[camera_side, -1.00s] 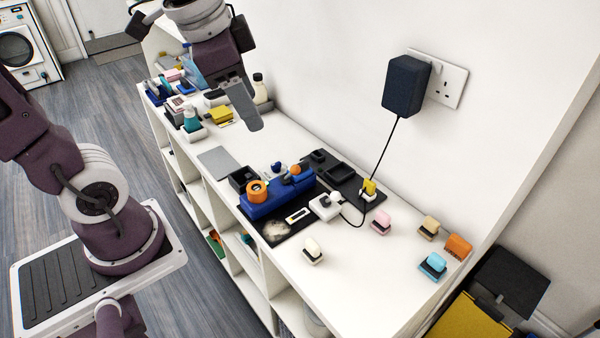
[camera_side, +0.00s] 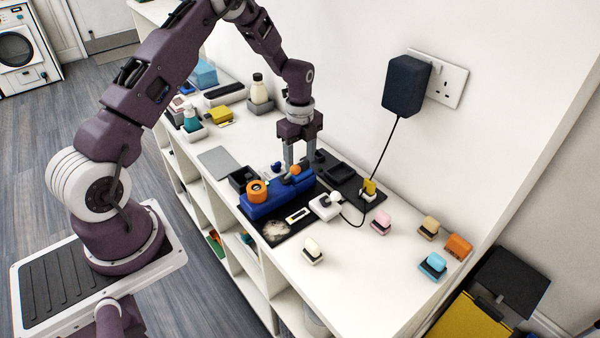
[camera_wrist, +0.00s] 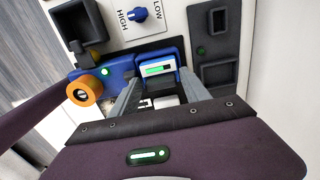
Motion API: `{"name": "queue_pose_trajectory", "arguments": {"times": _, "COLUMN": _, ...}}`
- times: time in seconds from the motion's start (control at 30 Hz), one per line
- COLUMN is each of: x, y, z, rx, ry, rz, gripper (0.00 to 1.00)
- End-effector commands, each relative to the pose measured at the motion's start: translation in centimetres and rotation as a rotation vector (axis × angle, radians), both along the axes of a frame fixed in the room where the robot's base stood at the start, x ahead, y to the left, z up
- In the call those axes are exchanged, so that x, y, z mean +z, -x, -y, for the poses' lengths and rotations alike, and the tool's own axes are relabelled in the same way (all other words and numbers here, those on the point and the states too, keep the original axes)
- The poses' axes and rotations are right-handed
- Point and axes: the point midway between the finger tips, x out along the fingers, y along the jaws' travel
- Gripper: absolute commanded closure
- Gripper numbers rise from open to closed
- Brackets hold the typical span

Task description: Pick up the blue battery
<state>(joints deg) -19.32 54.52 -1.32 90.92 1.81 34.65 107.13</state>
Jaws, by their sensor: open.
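A blue block with a green-lit bar display (camera_wrist: 157,67), which looks like the blue battery, sits at the end of a blue device (camera_wrist: 112,75) with an orange ring (camera_wrist: 84,90). In the side view the blue device (camera_side: 270,202) lies on a black mat; I cannot clearly tell the battery from its body there. My gripper (camera_side: 300,165) points down over the device's far end, open. In the wrist view its fingers (camera_wrist: 160,77) are spread on either side of the block's near edge, with nothing held. Whether they touch it is unclear.
A black tray (camera_side: 342,174) lies behind the device. A white plug adapter (camera_side: 325,206) and cable lie to its right. A HIGH/LOW dial (camera_wrist: 139,14) is nearby.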

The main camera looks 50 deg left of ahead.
Motion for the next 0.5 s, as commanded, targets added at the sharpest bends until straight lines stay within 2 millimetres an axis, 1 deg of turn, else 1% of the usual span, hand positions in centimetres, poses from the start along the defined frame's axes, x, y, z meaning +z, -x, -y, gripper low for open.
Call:
{"name": "queue_pose_trajectory", "arguments": {"times": 0.07, "x": -0.5, "y": -0.01, "z": -0.03, "rx": 0.001, "ry": -0.001, "rz": 0.001, "gripper": 0.45}}
{"name": "queue_pose_trajectory", "arguments": {"times": 0.23, "x": -0.52, "y": -0.02, "z": -0.04, "rx": 0.001, "ry": -0.001, "rz": 0.002, "gripper": 0.45}}
{"name": "queue_pose_trajectory", "arguments": {"times": 0.27, "x": -0.51, "y": -0.01, "z": -0.04, "rx": 0.001, "ry": -0.001, "rz": 0.001, "gripper": 0.47}}
{"name": "queue_pose_trajectory", "arguments": {"times": 0.3, "x": -0.51, "y": -0.01, "z": -0.04, "rx": 0.001, "ry": -0.001, "rz": 0.001, "gripper": 0.55}}
{"name": "queue_pose_trajectory", "arguments": {"times": 0.37, "x": -0.5, "y": -0.01, "z": -0.04, "rx": 0.001, "ry": -0.001, "rz": 0.001, "gripper": 0.67}}
{"name": "queue_pose_trajectory", "arguments": {"times": 0.5, "x": -0.48, "y": -0.01, "z": -0.03, "rx": 0.001, "ry": -0.001, "rz": 0.001, "gripper": 0.95}}
